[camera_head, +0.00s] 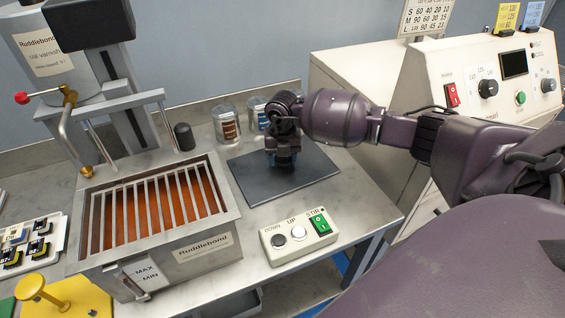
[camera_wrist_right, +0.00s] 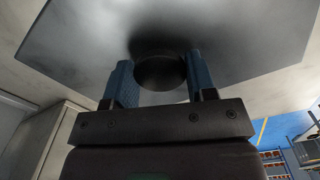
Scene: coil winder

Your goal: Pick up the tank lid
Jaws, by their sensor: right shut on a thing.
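The tank lid (camera_head: 252,186) is a flat dark grey plate on the steel bench, right of the varnish tank. In the right wrist view the lid (camera_wrist_right: 235,45) fills the top, with a round black knob (camera_wrist_right: 160,72). My right gripper (camera_head: 284,161) comes down over the lid's middle. In the right wrist view its blue fingers (camera_wrist_right: 160,82) sit on both sides of the knob, shut on it. I cannot tell whether the plate rests on the bench or is slightly raised. The tank (camera_head: 188,247) is open, with amber varnish under a row of bars. My left gripper is not in view.
A button box (camera_head: 298,238) stands in front of the lid. Two cans (camera_head: 226,123) and a dark cylinder (camera_head: 184,137) stand behind. The winder's control cabinet (camera_head: 470,80) is at right. A yellow stand (camera_head: 65,295) and a small tray (camera_head: 30,243) are at left.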

